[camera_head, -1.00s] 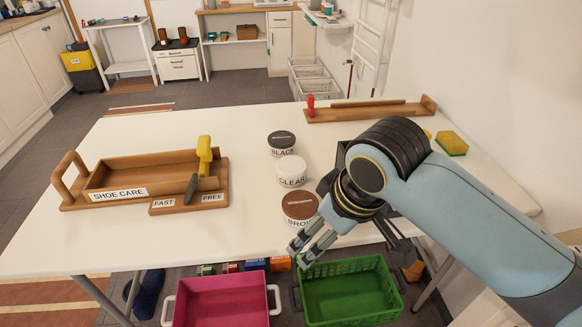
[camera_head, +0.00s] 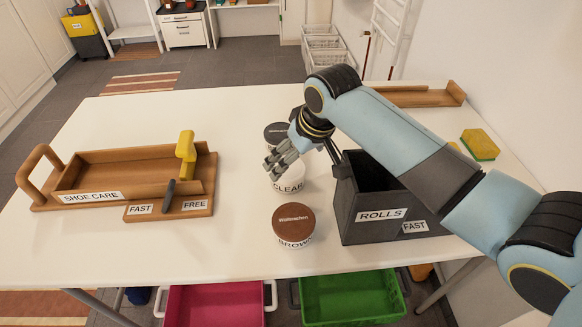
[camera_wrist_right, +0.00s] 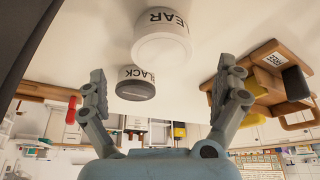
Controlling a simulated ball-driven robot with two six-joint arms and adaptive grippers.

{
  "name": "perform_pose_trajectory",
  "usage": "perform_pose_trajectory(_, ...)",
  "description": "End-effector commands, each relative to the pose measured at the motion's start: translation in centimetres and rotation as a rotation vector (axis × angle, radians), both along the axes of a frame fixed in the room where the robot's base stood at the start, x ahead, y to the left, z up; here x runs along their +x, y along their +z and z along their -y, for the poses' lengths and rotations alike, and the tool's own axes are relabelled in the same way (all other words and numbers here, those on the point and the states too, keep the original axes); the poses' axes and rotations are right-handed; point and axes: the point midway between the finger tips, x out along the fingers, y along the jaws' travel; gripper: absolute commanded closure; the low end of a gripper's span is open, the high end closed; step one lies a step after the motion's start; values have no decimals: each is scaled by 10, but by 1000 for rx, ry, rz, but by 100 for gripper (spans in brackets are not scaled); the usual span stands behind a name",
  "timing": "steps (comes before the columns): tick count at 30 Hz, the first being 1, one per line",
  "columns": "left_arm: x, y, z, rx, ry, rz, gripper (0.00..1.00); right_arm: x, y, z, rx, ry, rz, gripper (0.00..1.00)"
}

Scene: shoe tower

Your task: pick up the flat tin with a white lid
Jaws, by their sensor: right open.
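The flat tin with a white lid, labelled CLEAR (camera_head: 289,185), stands on the white table between the black-lidded tin (camera_head: 276,130) and the brown-lidded tin (camera_head: 293,225). My right gripper (camera_head: 276,160) is open and empty, just above and beside the CLEAR tin, hiding part of its lid in the head view. In the upside-down right wrist view, the CLEAR tin (camera_wrist_right: 162,44) lies ahead of the spread fingers (camera_wrist_right: 165,88), apart from them. The BLACK tin (camera_wrist_right: 136,84) shows between the fingers there. My left gripper is out of view.
A dark grey ROLLS box (camera_head: 390,215) stands right of the tins, under my right arm. A wooden SHOE CARE caddy (camera_head: 90,197) is at left. A wooden tray (camera_head: 420,96) and a sponge (camera_head: 480,145) lie at the back right. The table between caddy and tins is clear.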

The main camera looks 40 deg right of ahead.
Motion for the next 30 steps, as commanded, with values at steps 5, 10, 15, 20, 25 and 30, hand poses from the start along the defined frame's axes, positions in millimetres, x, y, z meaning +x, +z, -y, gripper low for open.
perform_pose_trajectory(5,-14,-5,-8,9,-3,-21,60,10,-25,0,0,-1,-1,0)
perform_pose_trajectory(10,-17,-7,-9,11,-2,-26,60,15,-38,0,0,0,-1,0)
perform_pose_trajectory(15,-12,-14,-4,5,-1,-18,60,26,-65,-1,1,-1,-1,0)
perform_pose_trajectory(20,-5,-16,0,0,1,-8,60,31,-79,-1,0,0,-1,0)
perform_pose_trajectory(25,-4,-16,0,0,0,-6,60,32,-79,0,0,0,1,0)
perform_pose_trajectory(30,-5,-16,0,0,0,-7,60,32,-79,0,0,0,1,13)
